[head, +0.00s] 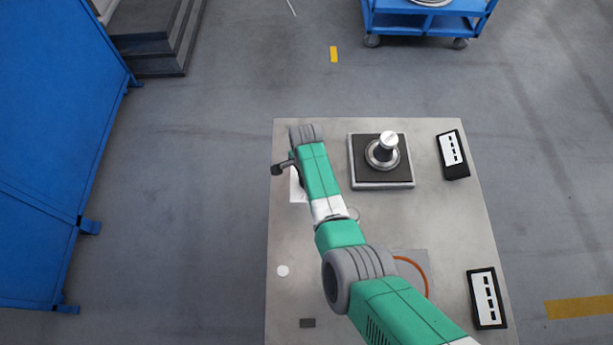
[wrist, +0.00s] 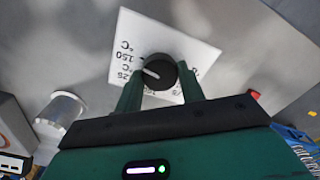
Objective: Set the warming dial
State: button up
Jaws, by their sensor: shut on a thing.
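The warming dial (wrist: 159,70) is a round black knob with a white pointer line, in the wrist view. Its pointer aims to the upper left, toward the printed 150 °C and 25 °C marks. It sits on a white scale plate (wrist: 190,38), partly covered by my fingers. My gripper (wrist: 161,80) is shut on the dial, one green finger on each side. In the head view my gripper (head: 284,168) is at the left edge of the metal table, by the white plate (head: 297,190). The dial is hidden there by my arm.
The metal table (head: 300,245) holds a flanged metal shell (head: 383,154) on a black square base, two black boxes with white panels (head: 453,150) (head: 487,299), and an orange ring (head: 418,268). A clear cylinder (wrist: 62,111) stands left of the dial in the wrist view.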

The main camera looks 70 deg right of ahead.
jog(key=o, duration=1)
jog(key=shift+c, duration=0.2)
notch_tip(320, 180, up, 8)
jog(key=shift+f+p, duration=0.1)
jog(key=shift+p, duration=1)
